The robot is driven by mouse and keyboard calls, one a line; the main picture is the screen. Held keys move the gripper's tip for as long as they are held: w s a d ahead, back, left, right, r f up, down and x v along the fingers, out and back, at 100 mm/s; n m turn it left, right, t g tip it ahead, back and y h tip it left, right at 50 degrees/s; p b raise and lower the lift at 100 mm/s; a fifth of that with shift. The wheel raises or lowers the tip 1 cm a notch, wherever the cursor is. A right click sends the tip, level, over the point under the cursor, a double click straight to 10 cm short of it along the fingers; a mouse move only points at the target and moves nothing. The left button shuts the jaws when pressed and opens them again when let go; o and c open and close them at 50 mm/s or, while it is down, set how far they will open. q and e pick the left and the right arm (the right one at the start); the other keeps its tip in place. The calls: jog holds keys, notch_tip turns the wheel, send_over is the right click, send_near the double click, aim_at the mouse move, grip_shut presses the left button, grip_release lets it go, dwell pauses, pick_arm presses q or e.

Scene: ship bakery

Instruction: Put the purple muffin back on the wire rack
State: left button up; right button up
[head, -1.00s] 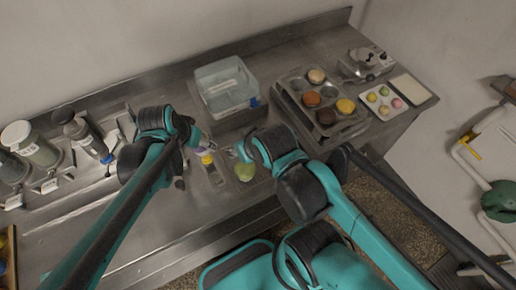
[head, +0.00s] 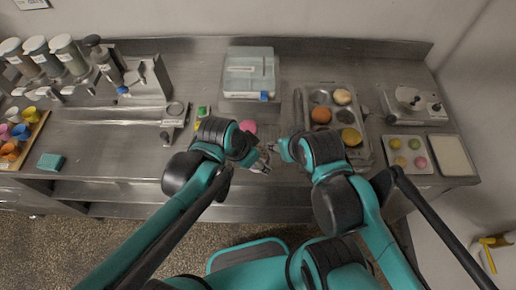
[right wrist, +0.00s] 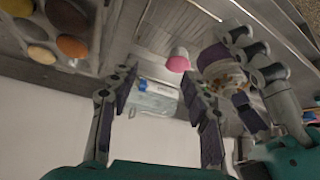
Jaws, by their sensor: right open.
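A pink-topped muffin-like item (head: 248,127) stands on the counter behind my left gripper; the right wrist view shows its pink dome and pale base (right wrist: 179,62). My left gripper (head: 262,163) is low over the counter's front; its jaw state is unclear. A rounded purplish shape (right wrist: 213,58) beside it in the right wrist view may be a muffin or part of the gripper. My right gripper (head: 277,147) is open and empty; its spread fingers (right wrist: 163,98) fill the middle of the right wrist view. I cannot clearly make out the wire rack.
A clear lidded container (head: 250,75) stands at the back. A tray of round pastries (head: 335,115) is right of my right gripper. A scale (head: 413,103), a macaron tray (head: 408,154) and a pale board (head: 453,156) lie farther right. Canisters (head: 68,55) stand at left.

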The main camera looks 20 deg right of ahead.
pick_arm(q)
jog(key=w+f+b, duration=0.1)
jog(key=w+f, duration=0.1)
jog(key=w, duration=0.1)
jog(key=w+f+b, duration=0.1)
jog(key=w+f, duration=0.1)
jog(key=w, duration=0.2)
jog(key=w+f+b, duration=0.1)
jog(key=w+f, duration=0.2)
jog(key=w, duration=0.1)
jog(key=shift+w+a, duration=0.2)
jog(key=shift+a, duration=0.15)
jog(key=shift+f+b, duration=0.85)
jog(key=shift+f, duration=1.15)
jog(key=shift+f, duration=0.1)
jog(key=o, duration=0.9)
jog(key=shift+c, duration=0.2)
